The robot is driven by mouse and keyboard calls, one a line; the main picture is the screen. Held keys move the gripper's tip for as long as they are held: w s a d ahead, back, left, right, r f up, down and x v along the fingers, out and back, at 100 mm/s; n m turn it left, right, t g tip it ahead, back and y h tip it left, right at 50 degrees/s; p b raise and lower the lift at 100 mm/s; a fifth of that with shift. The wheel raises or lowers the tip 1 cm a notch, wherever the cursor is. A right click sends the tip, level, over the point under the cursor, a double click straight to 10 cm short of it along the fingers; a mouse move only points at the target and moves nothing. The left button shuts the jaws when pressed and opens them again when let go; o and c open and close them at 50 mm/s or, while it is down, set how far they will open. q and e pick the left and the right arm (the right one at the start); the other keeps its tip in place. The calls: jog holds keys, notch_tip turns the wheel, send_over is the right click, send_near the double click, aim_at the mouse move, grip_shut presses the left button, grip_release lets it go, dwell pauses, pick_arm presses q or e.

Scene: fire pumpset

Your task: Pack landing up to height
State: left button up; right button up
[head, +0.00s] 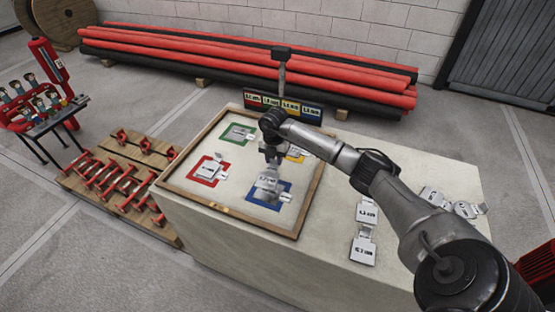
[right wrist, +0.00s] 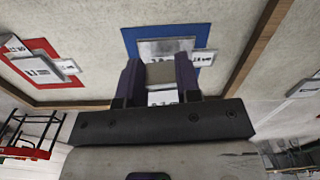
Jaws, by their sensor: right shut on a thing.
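A wooden-framed tray (head: 222,211) holds coloured outline squares with labelled metal shim plates. My right gripper (head: 271,160) is over the blue square (head: 284,205) and shut on a grey shim plate (head: 268,184). In the right wrist view, the plate (right wrist: 160,73) is between the fingers, with another labelled plate (right wrist: 203,57) on the blue square (right wrist: 132,36). I cannot tell whether the held plate touches those below. The red square (head: 198,178) and green square (head: 228,138) bear plates. The yellow square (head: 296,155) is partly hidden by my arm. My left gripper is out of view.
A colour-coded label strip (head: 283,105) stands behind the tray. Loose labelled plates (head: 364,250) lie on the block top (head: 330,262) right of the tray. A pallet of red brackets (head: 115,190) is on the floor at left; red pipes (head: 230,55) lie behind.

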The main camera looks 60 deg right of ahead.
jog(key=shift+s+d+f+m, duration=0.3)
jog(key=shift+d+m, duration=0.3)
jog(key=shift+d, duration=0.1)
jog(key=shift+f+b, duration=0.85)
jog(key=shift+f, duration=1.1)
jog(key=shift+f+b, duration=0.4)
jog(key=shift+f, duration=0.55)
jog(key=shift+f, duration=0.2)
